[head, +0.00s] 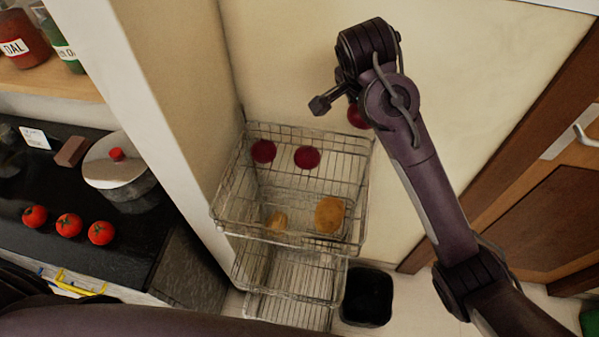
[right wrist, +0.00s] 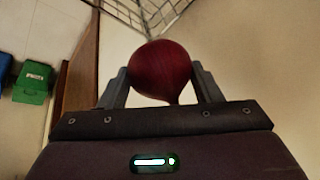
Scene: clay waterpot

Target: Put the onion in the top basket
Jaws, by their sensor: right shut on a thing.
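A red onion (right wrist: 160,70) is between the two fingers of my right gripper (right wrist: 162,85), which is shut on it. In the head view the onion (head: 357,116) shows partly behind my right gripper (head: 335,103), above the right back edge of the top basket. The top basket (head: 230,195) is a wire basket at the top of a tiered rack. It holds two red onions (head: 307,157) at the back and two brown potato-like items (head: 330,215) at the front. My left gripper is not in view.
Lower wire baskets (head: 290,270) sit under the top one, with a black bin (head: 367,297) beside them on the floor. A dark counter at left holds tomatoes (head: 69,225) and a lidded pot (head: 118,165). A wall stands behind the rack; a wooden door (head: 520,190) is at right.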

